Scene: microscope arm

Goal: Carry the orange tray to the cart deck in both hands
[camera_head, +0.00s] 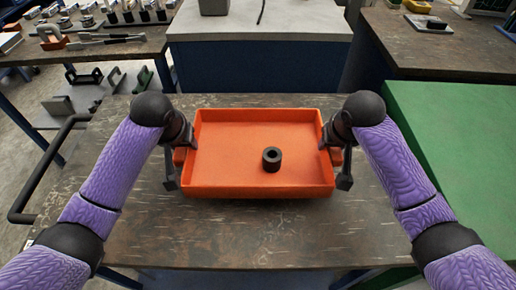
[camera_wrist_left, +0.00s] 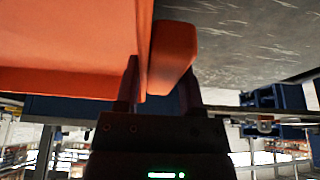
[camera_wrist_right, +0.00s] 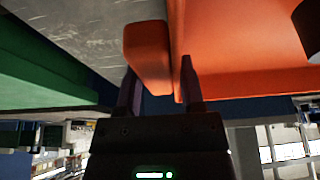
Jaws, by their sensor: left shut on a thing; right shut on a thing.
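The orange tray (camera_head: 230,180) is level over the dark, worn cart deck (camera_head: 250,235), near its middle. I cannot tell whether it rests on the deck or hangs just above it. A small black ring-shaped part (camera_head: 271,160) is inside the tray, right of centre. My left gripper (camera_head: 181,155) is shut on the tray's left side; in the left wrist view its fingers straddle the orange grip block (camera_wrist_left: 173,55). My right gripper (camera_head: 337,155) is shut on the right side; in the right wrist view its fingers straddle the other grip block (camera_wrist_right: 148,55).
A black push handle (camera_head: 45,170) sticks out at the deck's left. A green-topped table (camera_head: 450,150) adjoins at right. A grey-topped blue bench (camera_head: 260,25) stands behind. A tool-covered bench (camera_head: 85,45) is at back left. Bare deck shows in front of the tray.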

